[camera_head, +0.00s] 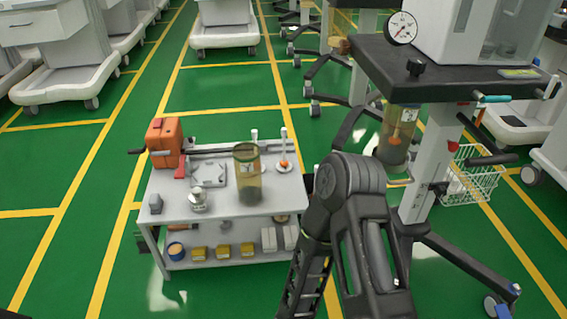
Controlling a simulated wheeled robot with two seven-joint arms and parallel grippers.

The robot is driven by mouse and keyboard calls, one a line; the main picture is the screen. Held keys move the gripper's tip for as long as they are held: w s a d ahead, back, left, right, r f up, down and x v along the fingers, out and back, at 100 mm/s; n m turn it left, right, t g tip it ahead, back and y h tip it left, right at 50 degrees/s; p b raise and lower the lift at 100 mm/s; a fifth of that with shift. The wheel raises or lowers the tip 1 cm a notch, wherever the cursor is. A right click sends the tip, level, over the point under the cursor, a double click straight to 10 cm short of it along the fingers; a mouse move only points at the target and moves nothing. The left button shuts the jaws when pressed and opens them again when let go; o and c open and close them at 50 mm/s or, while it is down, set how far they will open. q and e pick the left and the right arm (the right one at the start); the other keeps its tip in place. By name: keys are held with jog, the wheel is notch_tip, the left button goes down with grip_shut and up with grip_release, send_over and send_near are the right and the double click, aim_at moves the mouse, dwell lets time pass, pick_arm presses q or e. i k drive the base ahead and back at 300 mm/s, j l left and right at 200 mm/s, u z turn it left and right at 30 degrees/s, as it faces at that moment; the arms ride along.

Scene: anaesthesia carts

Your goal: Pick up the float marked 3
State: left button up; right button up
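A float-like piece with a thin white stem and an orange disc at its foot (285,165) stands upright at the back right of the small grey table (272,200). Another orange piece (396,134) shows inside an amber canister (392,156) hanging under the dark cart top on the right. I cannot read a number 3 on either piece. One black arm of mine rises from the bottom, bends right of the table and runs back down out of the picture. Neither gripper's fingertips can be seen.
An open amber cylinder (247,180), a metal weight (198,199) and an orange device with a crank (164,138) stand on the table. Yellow boxes (223,251) sit on its lower shelf. A wire basket (473,186) hangs on the right. Green floor is clear at left.

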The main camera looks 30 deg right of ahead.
aim_at(284, 167)
jog(key=i+j, duration=0.45)
jog(key=i, duration=0.2)
jog(key=i+j, duration=0.5)
jog(key=i+z, duration=0.1)
jog(key=z, duration=3)
